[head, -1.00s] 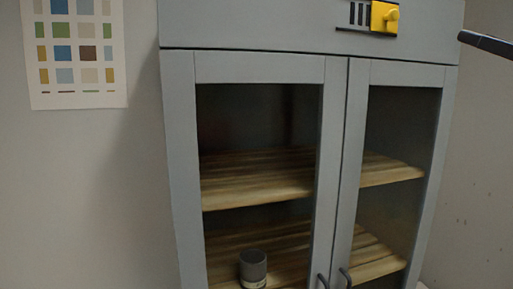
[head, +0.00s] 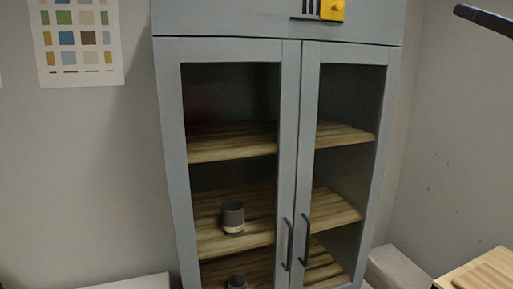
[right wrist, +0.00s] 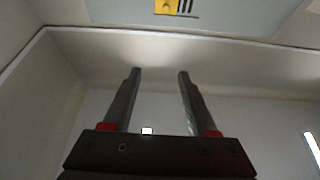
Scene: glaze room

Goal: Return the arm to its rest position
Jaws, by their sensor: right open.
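My right gripper (right wrist: 158,75) shows in the right wrist view with its two dark fingers apart and nothing between them. It is raised and apart from the cabinet, with wall and ceiling behind it. In the head view only a dark end of it (head: 484,17) shows at the top right edge, to the right of the grey cabinet (head: 289,150). My left gripper is not in the head view.
The cabinet's two glass doors are shut, with dark handles (head: 288,245). Grey cups (head: 233,217) stand on its wooden shelves. A yellow switch (head: 331,10) is on its upper panel. A wooden surface (head: 485,272) is at the lower right. A colour chart (head: 78,42) hangs left.

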